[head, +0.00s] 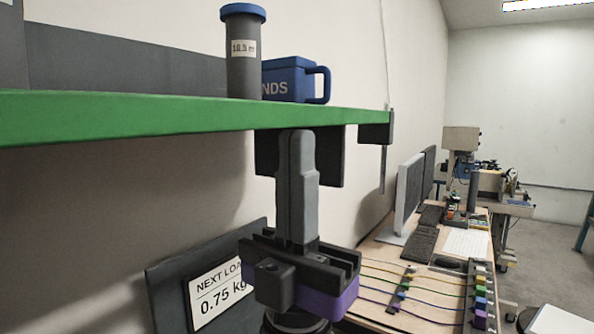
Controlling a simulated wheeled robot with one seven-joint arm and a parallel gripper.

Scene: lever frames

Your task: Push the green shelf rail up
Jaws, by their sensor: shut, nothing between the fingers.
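The green shelf rail (190,116) runs from the left edge of the head view to a dark bracket at its right end. My gripper (297,137) stands upright beneath the rail, fingers pointing up and pressed together with nothing between them. Its fingertips are at or just below the rail's lower edge; I cannot tell whether they touch it.
On the shelf stand a grey cylinder with a blue cap (243,55) and a blue box with a handle (296,80). A sign reading 0.75 kg (218,290) is behind my gripper at lower left. A desk with monitors (408,195) and cables is at right.

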